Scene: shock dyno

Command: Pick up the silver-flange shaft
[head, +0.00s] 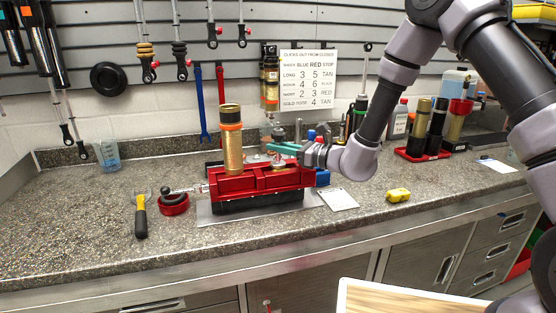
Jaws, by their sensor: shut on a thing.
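My gripper (284,149) reaches in from the right, with its teal fingers over the right part of the red vise (240,184) on the bench. It is shut on a small silver-topped piece (281,160), which looks like the silver-flange shaft. The fingers hide part of it, and I cannot tell whether its lower end is clear of the vise.
A gold cylinder with an orange band (231,145) stands upright at the vise.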

